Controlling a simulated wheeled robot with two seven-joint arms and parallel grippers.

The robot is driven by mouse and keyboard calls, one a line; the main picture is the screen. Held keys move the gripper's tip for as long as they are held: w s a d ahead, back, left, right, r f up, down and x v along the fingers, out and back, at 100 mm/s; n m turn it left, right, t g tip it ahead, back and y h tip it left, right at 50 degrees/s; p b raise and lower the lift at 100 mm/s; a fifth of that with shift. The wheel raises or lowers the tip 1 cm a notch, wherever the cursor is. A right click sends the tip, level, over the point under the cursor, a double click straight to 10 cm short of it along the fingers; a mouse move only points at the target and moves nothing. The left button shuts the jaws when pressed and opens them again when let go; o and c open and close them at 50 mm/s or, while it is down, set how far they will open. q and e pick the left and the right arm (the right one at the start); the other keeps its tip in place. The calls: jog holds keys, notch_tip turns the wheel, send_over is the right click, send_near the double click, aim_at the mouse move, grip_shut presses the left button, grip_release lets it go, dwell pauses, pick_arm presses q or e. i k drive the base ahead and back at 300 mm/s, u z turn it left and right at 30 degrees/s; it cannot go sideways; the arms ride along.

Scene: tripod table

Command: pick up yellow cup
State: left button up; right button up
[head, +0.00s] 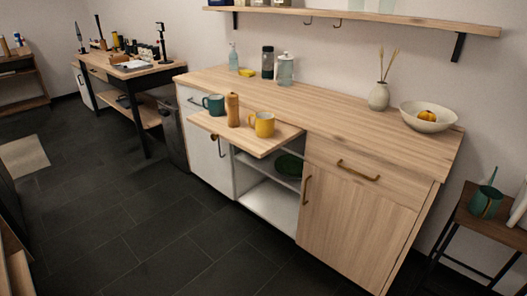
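The yellow cup (262,125) stands upright on a pulled-out wooden board (248,143) at the front of the kitchen counter, in the middle of the head view. Its handle points to the left. A wooden pepper mill (232,110) and a teal cup (213,104) stand on the same board to its left. Neither of my grippers is in the head view.
The counter (335,103) carries a vase (379,96) and a bowl (431,117) at the right, and bottles (285,69) at the back. The dark floor (150,220) in front is clear.

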aim_at(265, 127)
jog(key=u, duration=1.05)
jog(key=i, duration=1.35)
jog(key=z, duration=0.8)
jog(key=i, duration=0.55)
jog(key=z, duration=0.55)
